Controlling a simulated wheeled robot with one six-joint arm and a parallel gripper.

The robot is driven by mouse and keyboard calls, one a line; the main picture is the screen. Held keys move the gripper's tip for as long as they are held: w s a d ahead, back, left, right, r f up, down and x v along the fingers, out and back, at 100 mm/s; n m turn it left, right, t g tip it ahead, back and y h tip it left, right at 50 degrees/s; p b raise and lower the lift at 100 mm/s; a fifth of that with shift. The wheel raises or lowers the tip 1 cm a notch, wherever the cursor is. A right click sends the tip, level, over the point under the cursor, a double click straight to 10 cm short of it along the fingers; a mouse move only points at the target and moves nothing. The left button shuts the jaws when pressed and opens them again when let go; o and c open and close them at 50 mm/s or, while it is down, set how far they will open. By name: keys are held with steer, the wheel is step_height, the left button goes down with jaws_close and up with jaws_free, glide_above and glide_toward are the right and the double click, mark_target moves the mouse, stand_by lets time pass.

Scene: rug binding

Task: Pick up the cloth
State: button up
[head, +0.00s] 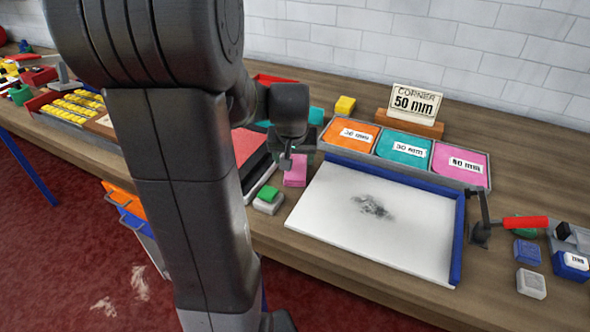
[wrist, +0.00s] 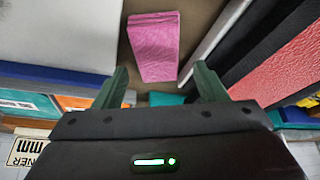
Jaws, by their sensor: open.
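A folded pink cloth (head: 295,171) lies on the wooden bench, left of the white board. In the wrist view the pink cloth (wrist: 154,48) lies ahead of the fingers, with its near end between them in the picture. My gripper (head: 287,161) is over or just beside the cloth in the head view, and its height above it is hard to judge. In the wrist view my gripper (wrist: 161,76) has its two dark green fingers wide apart with nothing held. The gripper hides part of the cloth in the head view.
A white board with a dark smudge (head: 400,230) and blue edging is to the right. A green-and-white block (head: 268,202) sits in front of the cloth. A red pad (head: 246,146) is at left. Orange, teal and pink labelled bins (head: 402,149) stand behind.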

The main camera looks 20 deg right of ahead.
mark_target(295, 168)
steer(key=shift+x, duration=2.65)
steer(key=shift+s+d, duration=0.1)
steer(key=shift+s, duration=0.05)
steer(key=c, duration=0.8)
step_height(295, 168, up, 10)
steer(key=shift+r+p, duration=0.1)
steer(key=shift+p, duration=0.2)
steer(key=o, duration=0.5)
steer(key=shift+c, duration=0.2)
steer(key=c, duration=0.3)
